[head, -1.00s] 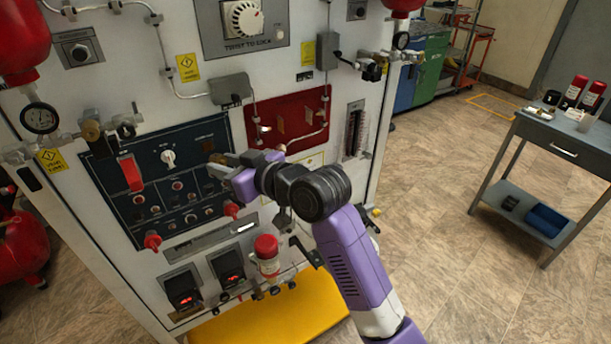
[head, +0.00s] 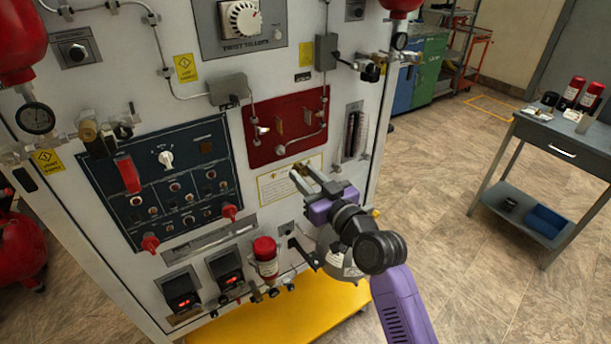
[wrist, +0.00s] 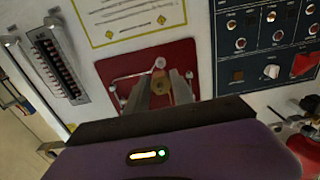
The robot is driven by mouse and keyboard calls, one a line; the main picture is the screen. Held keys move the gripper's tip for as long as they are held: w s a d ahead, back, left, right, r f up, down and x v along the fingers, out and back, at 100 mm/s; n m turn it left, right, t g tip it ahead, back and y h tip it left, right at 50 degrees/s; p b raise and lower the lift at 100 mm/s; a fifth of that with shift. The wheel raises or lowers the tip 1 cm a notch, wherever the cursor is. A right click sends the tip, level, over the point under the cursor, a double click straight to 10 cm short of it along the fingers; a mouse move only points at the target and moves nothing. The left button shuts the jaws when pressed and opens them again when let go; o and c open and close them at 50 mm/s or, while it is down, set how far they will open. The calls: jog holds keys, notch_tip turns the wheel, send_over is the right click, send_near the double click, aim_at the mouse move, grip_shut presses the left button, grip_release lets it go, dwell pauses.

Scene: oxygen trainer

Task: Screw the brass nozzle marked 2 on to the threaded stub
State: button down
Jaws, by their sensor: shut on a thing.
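My gripper (head: 304,176) is in front of the white placard just below the red panel (head: 258,152), shut on a small brass piece (head: 305,169) at its fingertips. The piece also shows between the fingers in the wrist view (wrist: 158,87). It looks like the brass nozzle, but no number can be read on it. Thin metal pipework with fittings (head: 281,150) runs on the red panel. I cannot tell which fitting is the threaded stub. The held piece appears apart from the panel in the head view.
A dark control panel (head: 160,185) with red handles is left of my gripper. A gauge strip (head: 353,133) is at the right. A grey side table (head: 560,135) stands far right; the floor between is clear.

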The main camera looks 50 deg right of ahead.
aim_at(282, 153)
jog(key=shift+x, duration=2.95)
jog(key=shift+f, duration=0.2)
jog(key=shift+b, duration=0.65)
jog(key=shift+x, duration=0.9)
jog(key=shift+a+m+p, duration=0.1)
jog(key=shift+m+p, duration=0.8)
jog(key=shift+m, duration=0.8)
jog(key=shift+r, duration=0.1)
jog(key=shift+r+m+p, duration=0.15)
jog(key=shift+m+p, duration=0.75)
jog(key=shift+m, duration=0.9)
